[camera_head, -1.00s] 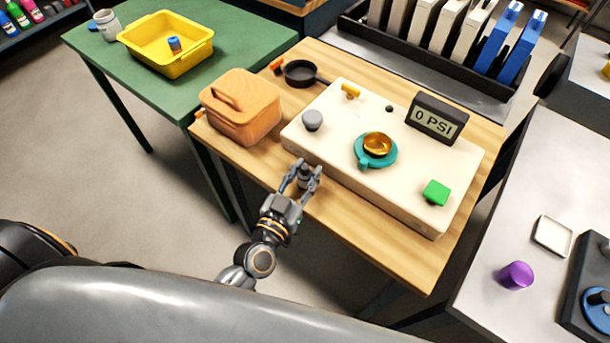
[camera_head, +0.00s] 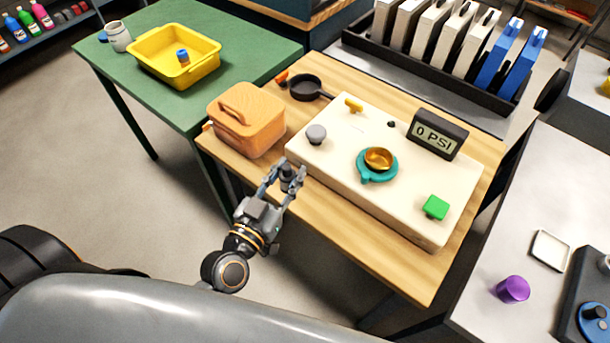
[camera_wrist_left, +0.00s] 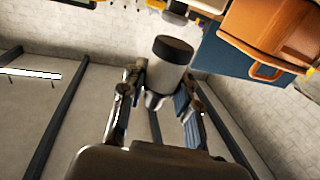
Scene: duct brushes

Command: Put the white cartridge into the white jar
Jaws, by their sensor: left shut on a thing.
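The white cartridge, a pale cylinder with a dark end cap, shows in the left wrist view (camera_wrist_left: 166,75). My left gripper (camera_head: 285,174) is shut on it and holds it upright or slightly tilted. In the head view they are at the front edge of the wooden table, between the orange box and the cream panel, and the cartridge looks small and dark. The white jar (camera_head: 119,38) stands upright on the green table at the far left, well away from my gripper. Its inside cannot be made out. My right gripper is not in view.
A yellow bin (camera_head: 174,60) with a small blue-topped item stands beside the jar on the green table (camera_head: 240,42). A small blue thing (camera_head: 103,37) lies by the jar. The orange lidded box (camera_head: 246,120) and cream panel (camera_head: 330,165) are close to my gripper.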

